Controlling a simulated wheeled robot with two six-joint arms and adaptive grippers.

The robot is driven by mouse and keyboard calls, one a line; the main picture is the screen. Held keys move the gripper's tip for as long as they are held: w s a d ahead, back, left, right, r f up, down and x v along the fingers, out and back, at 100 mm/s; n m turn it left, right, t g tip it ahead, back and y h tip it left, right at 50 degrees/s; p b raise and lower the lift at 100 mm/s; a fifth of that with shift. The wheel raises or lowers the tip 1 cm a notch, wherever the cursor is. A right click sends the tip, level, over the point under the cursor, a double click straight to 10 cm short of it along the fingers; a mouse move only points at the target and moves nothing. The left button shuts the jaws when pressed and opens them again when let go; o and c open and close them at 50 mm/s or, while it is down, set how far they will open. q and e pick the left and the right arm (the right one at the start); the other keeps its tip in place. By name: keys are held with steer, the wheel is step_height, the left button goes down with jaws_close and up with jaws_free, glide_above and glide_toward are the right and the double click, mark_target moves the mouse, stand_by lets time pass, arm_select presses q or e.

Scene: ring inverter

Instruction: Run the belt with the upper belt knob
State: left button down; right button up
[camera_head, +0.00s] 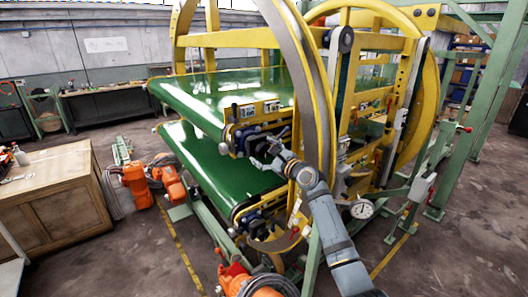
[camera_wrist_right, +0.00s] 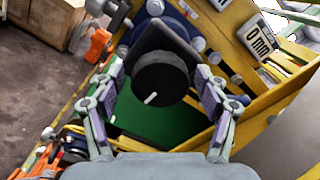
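The upper belt knob (camera_wrist_right: 160,82) is a round black dial with a white mark, on a dark square block in the right wrist view. The mark points toward the lower left. My right gripper (camera_head: 259,153) is at the near end of the upper green belt (camera_head: 215,92) in the head view. In the wrist view its two fingers stand apart, one on each side of the knob, with gaps visible. The gripper looks open and empty. In the head view the knob is too small to tell apart from the dark fittings there. My left gripper is not in view.
The yellow ring frame (camera_head: 305,75) stands close to my right arm. A lower green belt (camera_head: 190,145) runs below the upper one. Orange machines (camera_head: 138,186) stand on the floor to the left, beside a wooden cabinet (camera_head: 50,200). A round gauge (camera_head: 362,209) is right of my arm.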

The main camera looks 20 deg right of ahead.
steer(key=c, duration=1)
steer(key=shift+o, duration=0.2)
steer(key=shift+f+n, duration=0.1)
steer(key=shift+n, duration=0.2)
